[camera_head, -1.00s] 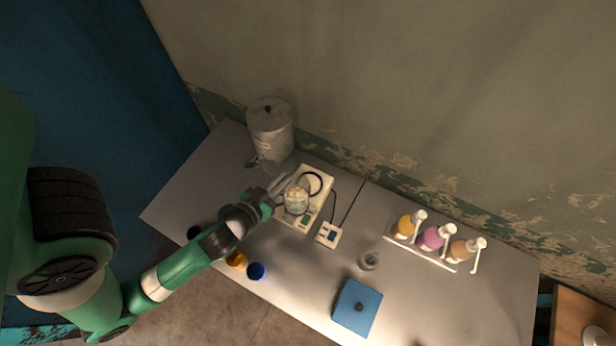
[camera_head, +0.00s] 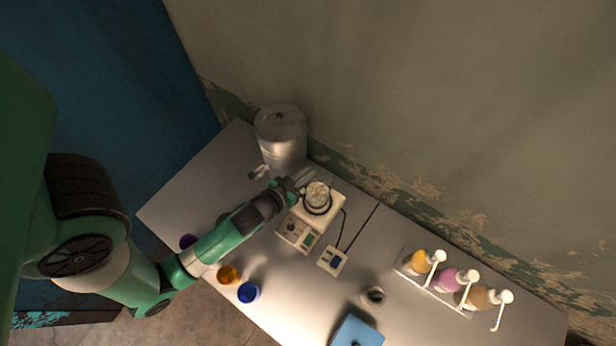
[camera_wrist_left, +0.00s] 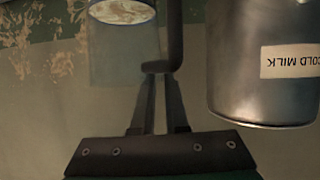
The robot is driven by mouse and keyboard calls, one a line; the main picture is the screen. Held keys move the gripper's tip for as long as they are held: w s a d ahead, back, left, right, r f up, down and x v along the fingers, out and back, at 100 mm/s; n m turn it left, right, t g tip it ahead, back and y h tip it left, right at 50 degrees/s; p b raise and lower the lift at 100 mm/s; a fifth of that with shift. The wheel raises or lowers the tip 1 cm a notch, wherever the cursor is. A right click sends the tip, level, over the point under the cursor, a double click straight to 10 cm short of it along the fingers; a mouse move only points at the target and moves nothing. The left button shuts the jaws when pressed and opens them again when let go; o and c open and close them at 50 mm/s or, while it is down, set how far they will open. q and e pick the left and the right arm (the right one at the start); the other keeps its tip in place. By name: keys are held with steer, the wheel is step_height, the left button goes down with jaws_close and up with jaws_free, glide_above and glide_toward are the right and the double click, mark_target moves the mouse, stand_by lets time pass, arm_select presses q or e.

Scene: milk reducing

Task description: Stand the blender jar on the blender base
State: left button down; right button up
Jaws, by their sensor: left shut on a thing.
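The blender jar (camera_head: 318,192) is clear, with pale contents. It stands over the dark ring at the back of the white blender base (camera_head: 296,233). I cannot tell whether it touches the base or hangs just above it. My left gripper (camera_head: 297,184) is at the jar's left side, shut on its dark handle. In the left wrist view the fingers (camera_wrist_left: 158,98) are closed on the handle (camera_wrist_left: 174,38), beside the clear jar wall (camera_wrist_left: 125,55). The base is not visible in that view. My right gripper is not in view.
A metal milk can (camera_head: 281,138) stands close behind and left of the gripper. A small white box (camera_head: 332,260) is cabled to the base. A rack of pump bottles (camera_head: 452,279) stands right. A small cup (camera_head: 373,296), blue board (camera_head: 356,332) and coloured cups (camera_head: 248,292) lie nearer.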

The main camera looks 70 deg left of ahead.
arm_select(q)
steer(key=f+b, duration=0.3)
steer(key=shift+w+a+f, duration=0.25)
steer(key=shift+w+a, duration=0.05)
steer(key=shift+a, duration=0.05)
steer(key=shift+s+d+f+b, duration=0.1)
steer(key=shift+f+b, duration=0.25)
steer(key=shift+b, duration=0.1)
steer(key=shift+r, duration=0.2)
steer(key=shift+f, duration=0.2)
steer(key=c, duration=0.9)
jaws_free()
